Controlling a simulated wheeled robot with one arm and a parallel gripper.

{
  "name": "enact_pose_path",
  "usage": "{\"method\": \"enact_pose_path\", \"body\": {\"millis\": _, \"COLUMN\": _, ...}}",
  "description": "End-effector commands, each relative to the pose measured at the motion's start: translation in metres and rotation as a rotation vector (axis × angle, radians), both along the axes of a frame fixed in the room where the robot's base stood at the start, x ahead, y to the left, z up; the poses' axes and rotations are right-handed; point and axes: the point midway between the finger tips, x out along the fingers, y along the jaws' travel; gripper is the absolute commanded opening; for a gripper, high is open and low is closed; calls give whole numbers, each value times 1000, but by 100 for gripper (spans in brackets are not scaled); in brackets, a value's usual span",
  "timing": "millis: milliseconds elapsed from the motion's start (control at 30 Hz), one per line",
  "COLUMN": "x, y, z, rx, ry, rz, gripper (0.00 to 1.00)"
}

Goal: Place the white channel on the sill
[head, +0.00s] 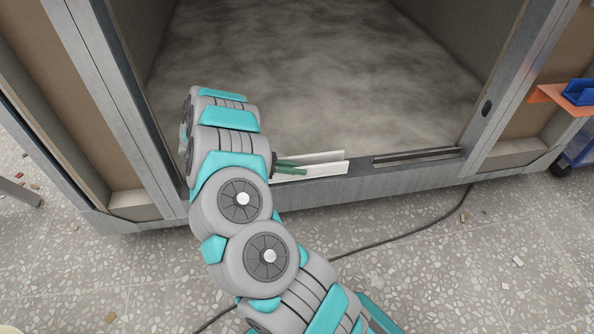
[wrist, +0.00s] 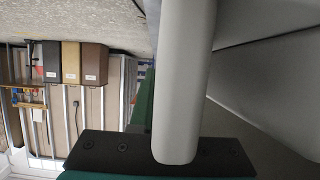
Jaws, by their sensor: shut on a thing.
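The white channel (head: 325,169) shows in the head view as two pale strips at the pod doorway, close above or on the sill; I cannot tell if it touches. Its left end is hidden by my arm. My gripper (head: 297,167) has green fingers and is shut on the channel from the left. In the wrist view the channel (wrist: 186,70) is a large pale bar in front of the camera, with a green finger (wrist: 146,100) beside it. The sill (head: 380,172) is a grey metal strip along the doorway's bottom, partly hidden by my arm.
A dark slot or bar (head: 417,155) lies along the sill's right part. Metal door posts (head: 520,85) stand at both sides. A dark cable (head: 400,237) crosses the speckled floor. An orange shelf with a blue bin (head: 580,92) is at right. The pod floor (head: 320,70) is clear.

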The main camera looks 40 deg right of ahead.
Motion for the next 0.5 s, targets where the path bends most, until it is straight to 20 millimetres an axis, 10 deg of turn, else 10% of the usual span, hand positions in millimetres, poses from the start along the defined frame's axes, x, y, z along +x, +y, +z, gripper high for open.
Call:
{"method": "enact_pose_path", "body": {"millis": 433, "x": 0, "y": 0, "z": -10, "rx": -1, "ry": 1, "rz": 0, "gripper": 0}}
{"method": "enact_pose_path", "body": {"millis": 500, "x": 0, "y": 0, "z": -9, "rx": 0, "ry": -1, "rz": 0, "gripper": 22}}
